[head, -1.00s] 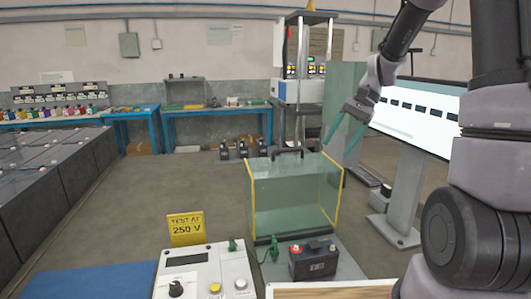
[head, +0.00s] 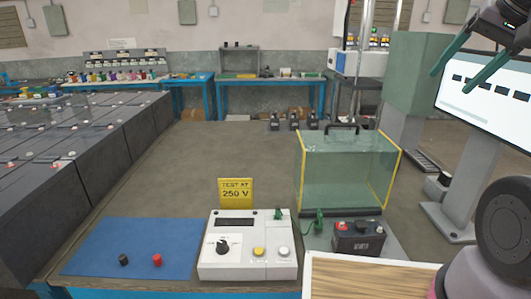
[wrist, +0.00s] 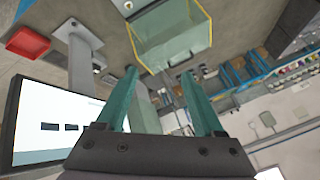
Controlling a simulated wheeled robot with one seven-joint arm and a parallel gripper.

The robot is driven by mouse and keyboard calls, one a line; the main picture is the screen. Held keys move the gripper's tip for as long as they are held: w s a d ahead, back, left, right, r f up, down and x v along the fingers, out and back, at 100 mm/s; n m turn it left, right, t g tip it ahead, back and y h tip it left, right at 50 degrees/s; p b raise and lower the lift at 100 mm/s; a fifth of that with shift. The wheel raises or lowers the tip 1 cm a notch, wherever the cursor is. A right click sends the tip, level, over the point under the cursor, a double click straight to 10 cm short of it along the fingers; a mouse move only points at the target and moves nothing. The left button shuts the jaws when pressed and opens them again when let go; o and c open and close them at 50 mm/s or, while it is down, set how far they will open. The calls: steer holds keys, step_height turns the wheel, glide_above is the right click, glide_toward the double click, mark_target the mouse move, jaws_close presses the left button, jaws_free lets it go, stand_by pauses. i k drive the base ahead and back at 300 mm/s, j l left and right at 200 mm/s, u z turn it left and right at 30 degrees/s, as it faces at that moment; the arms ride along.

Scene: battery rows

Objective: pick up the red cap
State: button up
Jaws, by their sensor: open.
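A small red cap (head: 157,260) lies on the blue mat (head: 110,240) at the lower left of the head view. A similar black cap (head: 123,260) lies on the mat just left of it. My gripper (head: 455,70) is raised at the upper right of the head view, in front of the screen and far from the red cap. Its two green fingers are apart with nothing between them. They also show spread and empty in the wrist view (wrist: 160,90). The red cap is not seen in the wrist view.
A white test meter (head: 248,262) with a yellow "TEST AT 250 V" sign (head: 236,192) stands right of the mat. A clear yellow-edged box (head: 345,175) and a small black battery (head: 358,238) are further right. Rows of large batteries (head: 60,185) fill the left.

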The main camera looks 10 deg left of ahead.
mark_target(157, 258)
steer(key=u, duration=1.9)
